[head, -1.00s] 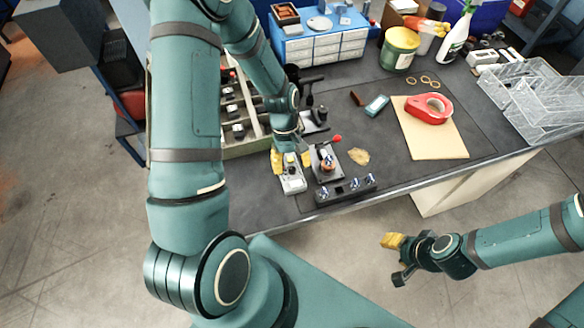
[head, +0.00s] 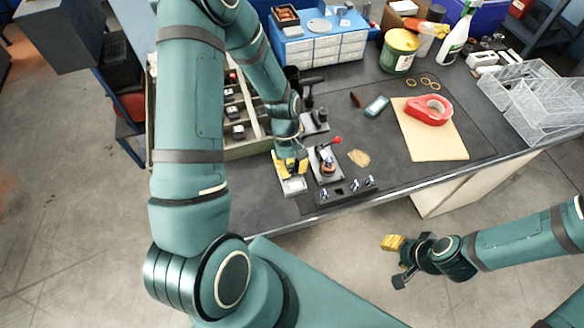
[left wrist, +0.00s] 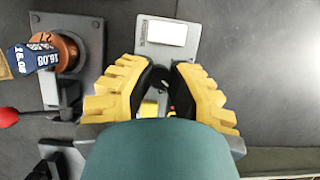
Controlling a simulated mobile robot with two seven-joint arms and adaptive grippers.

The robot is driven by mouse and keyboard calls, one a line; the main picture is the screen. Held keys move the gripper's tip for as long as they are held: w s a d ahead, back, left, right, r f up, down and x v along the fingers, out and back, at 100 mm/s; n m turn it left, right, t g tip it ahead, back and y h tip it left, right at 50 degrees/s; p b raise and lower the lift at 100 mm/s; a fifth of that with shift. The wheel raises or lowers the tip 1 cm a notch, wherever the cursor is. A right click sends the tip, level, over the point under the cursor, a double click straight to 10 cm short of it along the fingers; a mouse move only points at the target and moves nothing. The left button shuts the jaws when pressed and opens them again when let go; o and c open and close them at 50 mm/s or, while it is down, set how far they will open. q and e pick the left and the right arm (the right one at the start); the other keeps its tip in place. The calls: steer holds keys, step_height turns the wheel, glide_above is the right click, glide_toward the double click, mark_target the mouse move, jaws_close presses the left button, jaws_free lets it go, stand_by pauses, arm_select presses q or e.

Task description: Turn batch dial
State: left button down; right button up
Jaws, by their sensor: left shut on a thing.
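A light grey device (head: 293,186) with a white panel lies near the front edge of the bench, and its plate (left wrist: 186,31) also shows in the left wrist view. My left gripper (head: 291,168) points down over the device's far part. In the left wrist view its yellow fingers (left wrist: 163,95) are closed in on a small part of the device, taken to be the batch dial. The dial is mostly hidden between the fingers. My right gripper (head: 396,262) is open and empty, off the bench over the floor.
Right beside the device stands a fixture with a copper-coloured coil (head: 328,166) and a red-knobbed lever (head: 337,140). A dark strip (head: 346,191) with small blue-and-white pieces lies in front. A compartment tray (head: 243,152) is at left.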

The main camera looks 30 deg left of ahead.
arm_select(q)
steer(key=m+y, duration=0.1)
steer(key=m, duration=0.2)
steer(key=shift+g, duration=0.4)
steer(key=shift+m+g+y+p, duration=0.45)
steer(key=shift+m+y, duration=0.35)
steer(key=shift+m, duration=1.5)
steer(key=shift+d, duration=0.1)
steer(key=c, duration=0.9)
jaws_free()
steer(key=shift+o, duration=0.2)
